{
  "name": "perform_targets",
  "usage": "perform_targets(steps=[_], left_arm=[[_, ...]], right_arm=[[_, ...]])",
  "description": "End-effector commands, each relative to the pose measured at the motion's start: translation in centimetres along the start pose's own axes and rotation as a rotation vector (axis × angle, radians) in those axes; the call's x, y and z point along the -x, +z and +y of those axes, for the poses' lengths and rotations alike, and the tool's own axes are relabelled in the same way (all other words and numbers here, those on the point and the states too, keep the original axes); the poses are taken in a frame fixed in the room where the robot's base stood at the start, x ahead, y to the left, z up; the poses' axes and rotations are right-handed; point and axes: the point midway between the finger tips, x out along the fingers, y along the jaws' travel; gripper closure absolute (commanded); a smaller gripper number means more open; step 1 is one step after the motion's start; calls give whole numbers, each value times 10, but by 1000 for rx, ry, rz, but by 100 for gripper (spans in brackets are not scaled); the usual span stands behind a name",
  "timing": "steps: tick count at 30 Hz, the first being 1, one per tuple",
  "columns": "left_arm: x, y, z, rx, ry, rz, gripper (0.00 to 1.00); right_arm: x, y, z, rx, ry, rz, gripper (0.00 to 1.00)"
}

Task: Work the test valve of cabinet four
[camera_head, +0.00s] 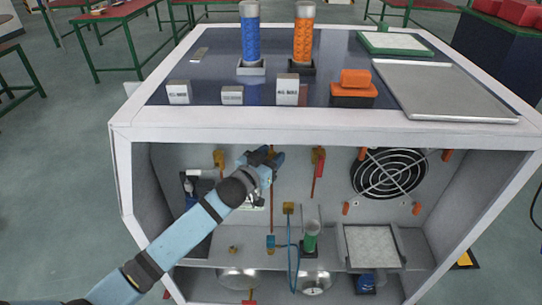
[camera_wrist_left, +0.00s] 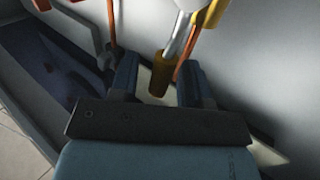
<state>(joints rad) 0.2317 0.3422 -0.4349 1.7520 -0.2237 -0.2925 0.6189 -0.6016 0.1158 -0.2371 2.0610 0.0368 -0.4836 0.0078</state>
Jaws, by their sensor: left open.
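My left gripper (camera_head: 266,157) reaches inside the open cabinet (camera_head: 130,133), close to its back wall. In the left wrist view my left gripper (camera_wrist_left: 160,85) is open, with its fingers on either side of a brass-coloured valve part (camera_wrist_left: 160,70). A grey lever or rod rises from this part beside orange-red pipes. I cannot tell whether the fingers touch it. In the head view my gripper hides most of this valve. Other brass valves sit on the back wall, one to the left (camera_head: 219,158) and one with a red handle to the right (camera_head: 318,155). My right gripper is not in view.
A lower brass fitting (camera_head: 288,208) with a blue hose, a green-based cylinder (camera_head: 311,238) and a round fan grille (camera_head: 389,174) are inside. The cabinet top carries a blue column (camera_head: 249,35), an orange column (camera_head: 303,35) and a metal tray (camera_head: 445,90).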

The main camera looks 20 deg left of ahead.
Motion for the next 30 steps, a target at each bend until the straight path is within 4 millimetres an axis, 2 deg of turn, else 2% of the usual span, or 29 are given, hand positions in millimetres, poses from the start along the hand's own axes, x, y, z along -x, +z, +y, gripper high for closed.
perform_targets(steps=[2,3,8,9,23,30], left_arm=[[0,0,0,0,0,0,57],[0,0,0,0,0,0,62],[0,0,0,0,0,0,98],[0,0,0,0,0,0,100],[4,3,-4,64,-1,39,100],[12,6,-21,206,-3,136,100]], right_arm=[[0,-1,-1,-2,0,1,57],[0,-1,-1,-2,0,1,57],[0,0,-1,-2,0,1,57],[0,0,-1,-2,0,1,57],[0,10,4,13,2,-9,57],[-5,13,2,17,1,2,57]])
